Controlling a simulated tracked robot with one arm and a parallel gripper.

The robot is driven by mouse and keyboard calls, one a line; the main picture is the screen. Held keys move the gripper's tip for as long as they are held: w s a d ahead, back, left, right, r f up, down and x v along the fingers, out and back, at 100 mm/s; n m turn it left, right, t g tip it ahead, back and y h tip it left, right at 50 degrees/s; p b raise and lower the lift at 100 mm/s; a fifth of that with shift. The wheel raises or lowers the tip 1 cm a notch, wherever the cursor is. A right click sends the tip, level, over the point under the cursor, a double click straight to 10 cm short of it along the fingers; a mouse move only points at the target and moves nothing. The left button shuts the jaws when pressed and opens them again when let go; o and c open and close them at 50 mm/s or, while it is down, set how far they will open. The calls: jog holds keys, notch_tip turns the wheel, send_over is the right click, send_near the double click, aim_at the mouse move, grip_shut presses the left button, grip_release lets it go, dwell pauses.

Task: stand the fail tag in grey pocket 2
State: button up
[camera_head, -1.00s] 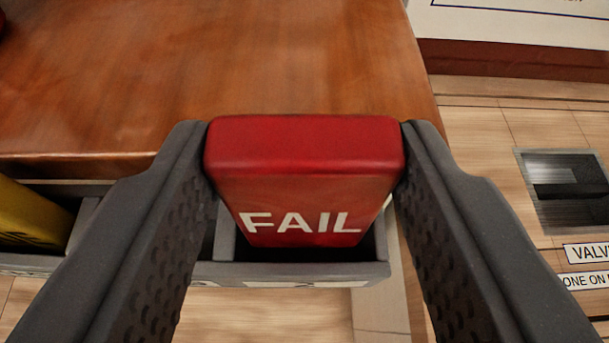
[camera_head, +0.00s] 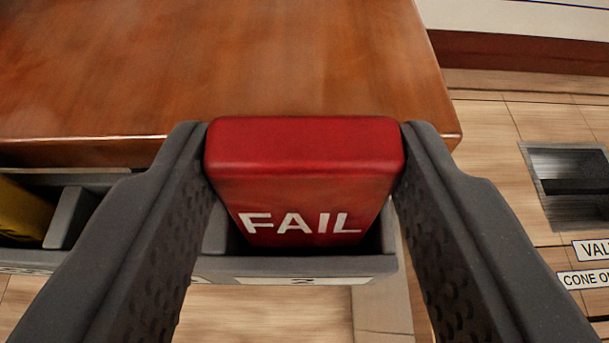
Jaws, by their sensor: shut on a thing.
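The red fail tag (camera_head: 305,190), with white FAIL lettering on its front, is upright between the jaws of my gripper (camera_head: 305,150). My gripper is shut on its two sides. The tag's lower end is over or inside grey pocket 2 (camera_head: 300,265), whose front label reads 2. The pocket's front wall shows below the tag, with a dark gap around the tag. The tag's bottom edge is hidden in shadow, so I cannot tell whether it touches the pocket floor.
A brown wooden table (camera_head: 230,60) lies just behind the pockets. A yellow tag (camera_head: 22,212) stands in a grey pocket at the left. At the right, a metal recess (camera_head: 575,190) sits in the wooden floor beside white labels (camera_head: 590,280).

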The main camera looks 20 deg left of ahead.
jog(key=shift+f, duration=0.75)
jog(key=o, duration=1)
jog(key=shift+o, duration=0.2)
jog(key=shift+s+r, duration=0.1)
jog(key=p+v, duration=0.1)
jog(key=v, duration=1.2)
jog(key=shift+s+p, duration=0.25)
jog(key=shift+p, duration=0.1)
jog(key=shift+d+r, duration=0.1)
jog(key=shift+d, duration=0.05)
